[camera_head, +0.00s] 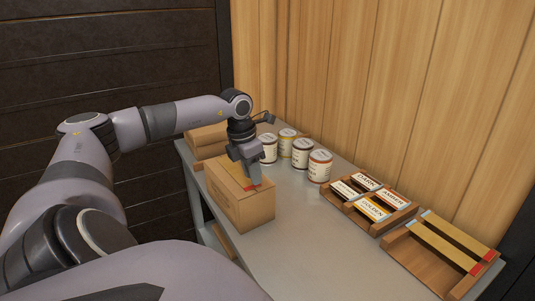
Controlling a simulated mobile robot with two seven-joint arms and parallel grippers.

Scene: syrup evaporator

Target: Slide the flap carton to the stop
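A brown flap carton (236,203) stands on the grey table (310,240) near its left front edge. Its top carries a yellow and red strip. My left gripper (256,183) points down at the carton's top, by the strip's right end. Its fingertips look at or just above the carton; I cannot tell whether they touch it. The finger gap does not show clearly, so I cannot tell whether it is open or shut. I cannot make out a stop for the carton. My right gripper is not in view.
Several labelled cans (319,167) stand along the wooden wall (390,90). A wooden tray (396,218) of label cards and another wooden tray (424,262) with yellow strips lie to the right. The table's middle is clear.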

